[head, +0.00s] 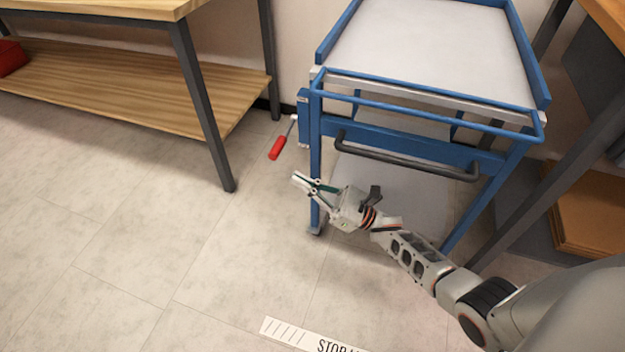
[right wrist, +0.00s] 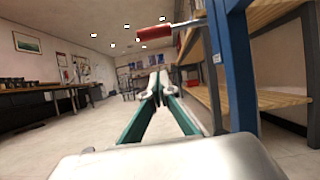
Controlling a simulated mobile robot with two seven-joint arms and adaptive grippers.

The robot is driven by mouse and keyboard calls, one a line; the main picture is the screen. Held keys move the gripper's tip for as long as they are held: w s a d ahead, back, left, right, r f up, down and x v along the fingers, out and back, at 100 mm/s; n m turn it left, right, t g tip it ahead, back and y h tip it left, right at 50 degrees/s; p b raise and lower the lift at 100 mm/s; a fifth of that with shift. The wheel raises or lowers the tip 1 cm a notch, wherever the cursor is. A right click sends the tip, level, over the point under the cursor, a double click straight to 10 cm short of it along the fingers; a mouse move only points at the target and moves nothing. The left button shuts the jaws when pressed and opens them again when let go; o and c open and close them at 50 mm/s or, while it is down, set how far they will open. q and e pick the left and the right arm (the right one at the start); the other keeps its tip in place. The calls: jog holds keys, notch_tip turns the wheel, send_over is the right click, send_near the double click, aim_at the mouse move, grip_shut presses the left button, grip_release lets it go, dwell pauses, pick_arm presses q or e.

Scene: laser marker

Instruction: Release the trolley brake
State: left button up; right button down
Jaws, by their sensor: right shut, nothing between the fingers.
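The blue trolley (head: 315,150) with grey shelves stands upright in the head view. Its brake lever, with a red grip (head: 277,147), hangs slanted down on the trolley's left side, below a blue bracket (head: 303,118). My right gripper (head: 297,180) is shut and empty, in front of the trolley's near left leg, below and to the right of the red grip and apart from it. In the right wrist view the red grip (right wrist: 154,33) shows above the shut fingertips (right wrist: 158,80), left of the blue leg (right wrist: 236,75). My left gripper is not in view.
A black handle bar (head: 400,160) crosses the trolley's front, above my right arm. A wooden workbench (head: 110,85) with a low shelf stands at left, its dark leg near the lever. Another bench (head: 600,215) stands at right. The floor at left front is clear.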

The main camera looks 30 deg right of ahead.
aim_at(284, 137)
notch_tip(284, 137, up, 6)
jog(key=w+a, duration=0.2)
jog(key=shift+w, duration=0.3)
jog(key=shift+a+f, duration=0.1)
